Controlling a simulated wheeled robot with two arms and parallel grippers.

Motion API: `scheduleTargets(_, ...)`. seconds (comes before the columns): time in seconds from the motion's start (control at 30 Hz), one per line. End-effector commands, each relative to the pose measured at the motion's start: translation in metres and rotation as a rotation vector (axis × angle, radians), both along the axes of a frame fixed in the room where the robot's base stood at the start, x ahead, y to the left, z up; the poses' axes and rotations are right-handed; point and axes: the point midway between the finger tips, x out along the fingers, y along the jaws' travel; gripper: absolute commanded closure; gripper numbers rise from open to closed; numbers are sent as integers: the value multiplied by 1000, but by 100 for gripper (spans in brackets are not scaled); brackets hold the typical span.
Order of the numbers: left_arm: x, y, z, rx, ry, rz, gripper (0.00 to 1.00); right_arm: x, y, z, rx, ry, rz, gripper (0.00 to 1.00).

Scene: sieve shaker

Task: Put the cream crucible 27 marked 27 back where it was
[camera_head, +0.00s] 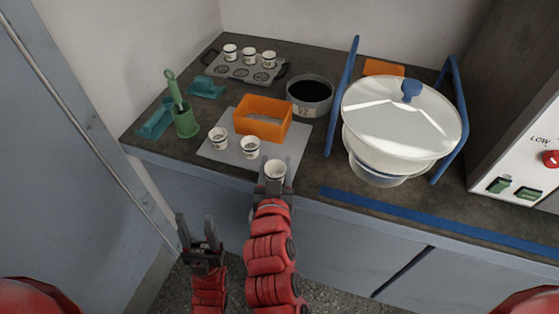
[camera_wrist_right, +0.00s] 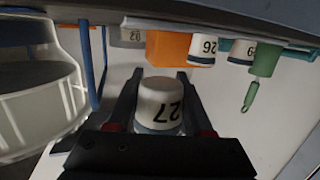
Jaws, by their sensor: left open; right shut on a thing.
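The cream crucible 27 (camera_head: 275,172) is a small pale cup with a dark band. My right gripper (camera_head: 274,180) is shut on it at the counter's front edge. In the right wrist view, crucible 27 (camera_wrist_right: 160,103) sits between the two fingers, its number upside down in the picture. Whether it touches the surface below is unclear. My left gripper (camera_head: 196,229) is open and empty, low in front of the counter. A dark rack (camera_head: 223,70) at the back left holds three crucibles (camera_head: 249,56) in its far row; its near-row places look empty.
Two more crucibles (camera_head: 250,147) stand on a grey mat (camera_head: 224,153) beside an orange box (camera_head: 262,131). A green holder (camera_head: 185,124), teal pieces (camera_head: 205,88) and a dark-filled round pan (camera_head: 310,105) stand near. A lidded white bowl (camera_head: 400,120) between blue bars fills the right.

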Motion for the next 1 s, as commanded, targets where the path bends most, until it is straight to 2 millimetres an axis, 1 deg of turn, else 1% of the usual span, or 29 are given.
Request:
scheduleTargets(0.03,0,0,3,0,1,0,50,15,-4,2,0,-1,-10,100)
scheduleTargets(0.1,0,0,8,0,-1,0,50,31,-5,0,4,2,-10,100)
scheduleTargets(0.2,0,0,10,0,0,0,50,52,-6,-3,-1,3,-7,100)
scheduleTargets(0.3,0,0,11,0,0,0,50,65,-6,-4,0,1,-3,100)
scheduleTargets(0.5,0,0,13,0,0,0,50,79,-7,-6,1,0,-2,100)
scheduleTargets(0.53,0,0,13,0,0,0,50,81,-7,-9,0,1,-2,100)
scheduleTargets(0.7,0,0,13,0,0,0,50,79,-6,-40,-2,7,-1,100)
scheduleTargets(0.73,0,0,13,0,0,0,50,79,-6,-43,-2,7,-1,100)
scheduleTargets(1.0,0,0,12,0,0,0,50,79,-6,-44,1,2,0,100)
